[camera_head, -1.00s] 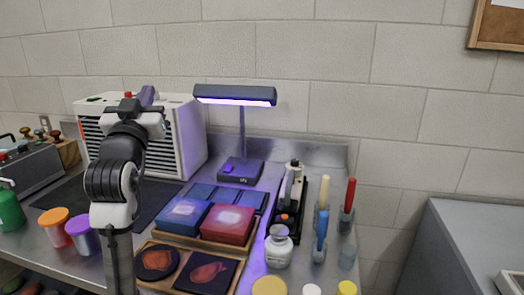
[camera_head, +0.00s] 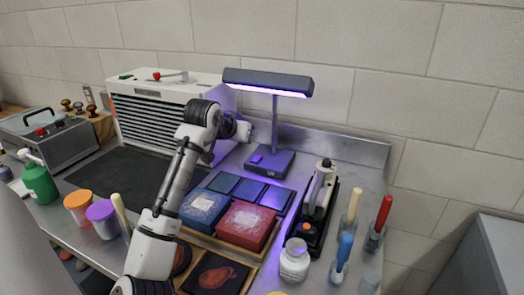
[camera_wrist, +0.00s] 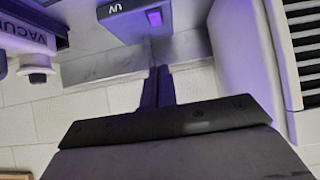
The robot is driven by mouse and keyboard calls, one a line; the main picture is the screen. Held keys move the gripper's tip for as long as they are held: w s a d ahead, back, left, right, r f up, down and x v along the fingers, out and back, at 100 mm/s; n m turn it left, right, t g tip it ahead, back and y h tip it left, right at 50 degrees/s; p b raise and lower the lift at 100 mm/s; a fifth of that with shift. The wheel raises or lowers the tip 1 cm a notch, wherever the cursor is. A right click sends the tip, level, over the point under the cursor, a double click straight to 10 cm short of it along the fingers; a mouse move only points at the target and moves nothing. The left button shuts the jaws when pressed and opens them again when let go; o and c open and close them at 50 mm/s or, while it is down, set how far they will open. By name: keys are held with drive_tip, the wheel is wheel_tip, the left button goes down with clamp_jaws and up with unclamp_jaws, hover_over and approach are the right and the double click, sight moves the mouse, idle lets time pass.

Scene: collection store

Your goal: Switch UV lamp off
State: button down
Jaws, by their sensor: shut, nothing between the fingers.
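The UV lamp stands at the back of the bench, with a dark hood (camera_head: 268,82), a thin post and a dark base (camera_head: 270,162). The tube under the hood glows violet. In the head view my wrist is left of the post; the fingertips cannot be made out.
A white louvred cabinet (camera_head: 155,110) stands left of the lamp. Blue and red boxes (camera_head: 243,224) sit in front of it. A black tray (camera_head: 307,232) with a hand tool, a white jar (camera_head: 294,262) and brushes stand to the right.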

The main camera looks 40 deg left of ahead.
drive_tip(key=p, duration=0.4)
hover_over(255, 160)
wheel_tip(255, 160, down, 6)
drive_tip(key=shift+s+d, duration=0.1)
wheel_tip(255, 160, down, 3)
drive_tip(key=shift+r+p, duration=0.2)
drive_tip(key=shift+p, duration=0.15)
drive_tip(key=shift+f, duration=0.75)
